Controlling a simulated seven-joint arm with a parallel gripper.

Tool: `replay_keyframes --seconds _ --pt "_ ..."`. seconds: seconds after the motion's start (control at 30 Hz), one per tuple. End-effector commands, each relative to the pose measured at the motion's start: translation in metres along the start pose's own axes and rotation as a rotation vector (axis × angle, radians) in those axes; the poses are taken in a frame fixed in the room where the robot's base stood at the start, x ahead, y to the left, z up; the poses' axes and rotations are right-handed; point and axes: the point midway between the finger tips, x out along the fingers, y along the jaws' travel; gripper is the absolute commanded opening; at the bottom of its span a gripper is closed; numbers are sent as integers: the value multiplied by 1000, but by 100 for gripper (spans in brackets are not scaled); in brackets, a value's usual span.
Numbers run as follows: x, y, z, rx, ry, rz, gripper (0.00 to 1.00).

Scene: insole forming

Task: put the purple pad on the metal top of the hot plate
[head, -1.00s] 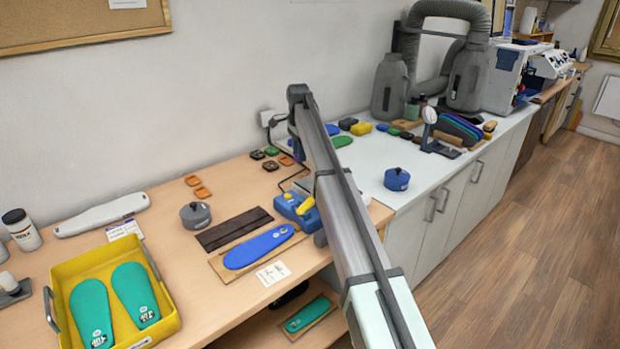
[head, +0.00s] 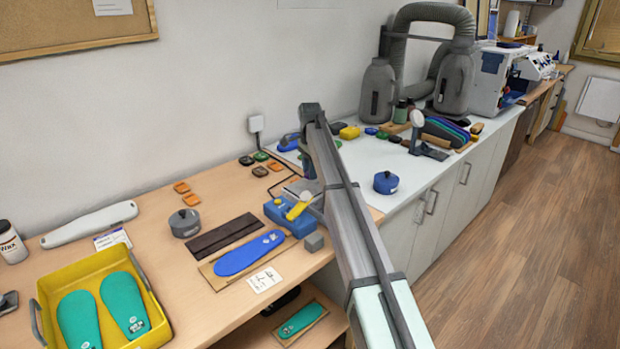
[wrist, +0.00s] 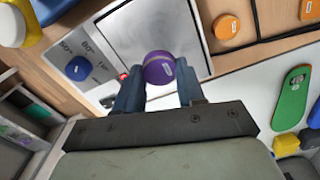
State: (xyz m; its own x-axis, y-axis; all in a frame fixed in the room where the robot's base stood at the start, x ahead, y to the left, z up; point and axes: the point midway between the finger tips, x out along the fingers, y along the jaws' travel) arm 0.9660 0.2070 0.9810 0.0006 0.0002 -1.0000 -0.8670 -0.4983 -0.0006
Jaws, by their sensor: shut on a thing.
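The purple pad (wrist: 160,70) is a small round piece with a pale label, held between the two fingers of my gripper (wrist: 158,84) in the wrist view. The hot plate's square metal top (wrist: 130,32) lies beyond and beneath the pad in that view. The hot plate's panel (wrist: 88,62) carries a blue knob (wrist: 78,69) and a small red display.
A blue block with a yellow handle (head: 275,214) stands left of my arm. Orange pads (wrist: 226,26) lie beside the hot plate. A green insole (wrist: 292,92) lies on the white counter. A blue pot-like thing (head: 386,183) stands right of my arm. A yellow tray (head: 157,310) holds teal insoles.

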Motion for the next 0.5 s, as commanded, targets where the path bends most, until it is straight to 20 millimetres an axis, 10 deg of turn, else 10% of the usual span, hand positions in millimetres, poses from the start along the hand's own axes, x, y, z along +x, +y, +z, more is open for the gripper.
replay_keyframes --seconds 0.5 --pt "32 0 0 0 0 0 11"
